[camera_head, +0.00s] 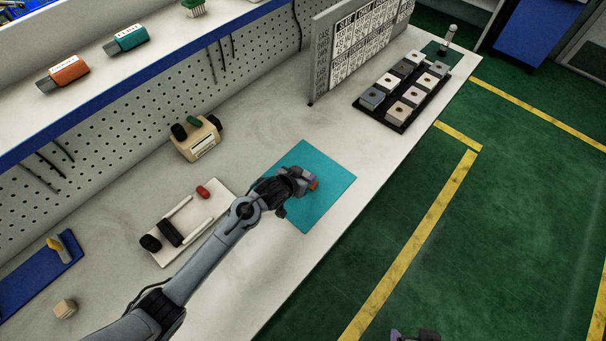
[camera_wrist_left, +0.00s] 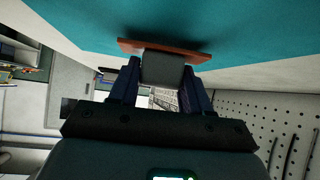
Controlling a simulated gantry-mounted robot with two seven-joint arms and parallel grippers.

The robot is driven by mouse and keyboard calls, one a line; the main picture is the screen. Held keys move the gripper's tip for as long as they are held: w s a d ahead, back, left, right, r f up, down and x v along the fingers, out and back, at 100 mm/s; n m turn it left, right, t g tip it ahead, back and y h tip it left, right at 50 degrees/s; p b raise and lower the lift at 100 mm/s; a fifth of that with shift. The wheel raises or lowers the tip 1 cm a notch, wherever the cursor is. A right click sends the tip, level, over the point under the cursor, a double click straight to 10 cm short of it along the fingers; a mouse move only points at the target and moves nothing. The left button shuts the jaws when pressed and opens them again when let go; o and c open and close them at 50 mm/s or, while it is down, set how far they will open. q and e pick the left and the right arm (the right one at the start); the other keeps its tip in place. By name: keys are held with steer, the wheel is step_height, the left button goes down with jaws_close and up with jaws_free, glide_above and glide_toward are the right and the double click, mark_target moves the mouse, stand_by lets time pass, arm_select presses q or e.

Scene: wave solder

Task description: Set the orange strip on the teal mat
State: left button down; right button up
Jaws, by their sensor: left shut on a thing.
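The teal mat (camera_head: 325,177) lies flat on the bench near its front edge. My left gripper (camera_head: 303,183) is over the mat, its arm reaching in from the lower left. In the left wrist view the orange strip (camera_wrist_left: 188,52) lies across the fingertips, with a grey block (camera_wrist_left: 163,68) between the fingers. The teal surface fills the top of that view, with a dark shadow by the strip. I cannot tell whether the strip touches the mat. A dark part at the bottom edge may be my right gripper (camera_head: 414,335).
A pale tray with dark and red parts (camera_head: 205,222) lies left of the mat. A tan block with knobs (camera_head: 197,140) stands behind it. A black tray of grey blocks (camera_head: 390,119) and an upright label panel (camera_head: 350,58) are beyond the mat. A pegboard runs along the back.

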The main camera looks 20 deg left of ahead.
arm_select(q)
steer(key=shift+f, duration=0.15)
stand_by(0.3)
steer(key=shift+f, duration=0.35)
steer(key=shift+c, duration=2.1)
jaws_free()
steer(key=p+v, duration=0.2)
steer(key=v, duration=0.7)
steer(key=shift+s+r, duration=0.15)
steer(key=shift+r, duration=0.05)
steer(key=shift+s+a+r, duration=0.2)
steer(key=shift+s+r, duration=0.25)
steer(key=shift+s, duration=0.1)
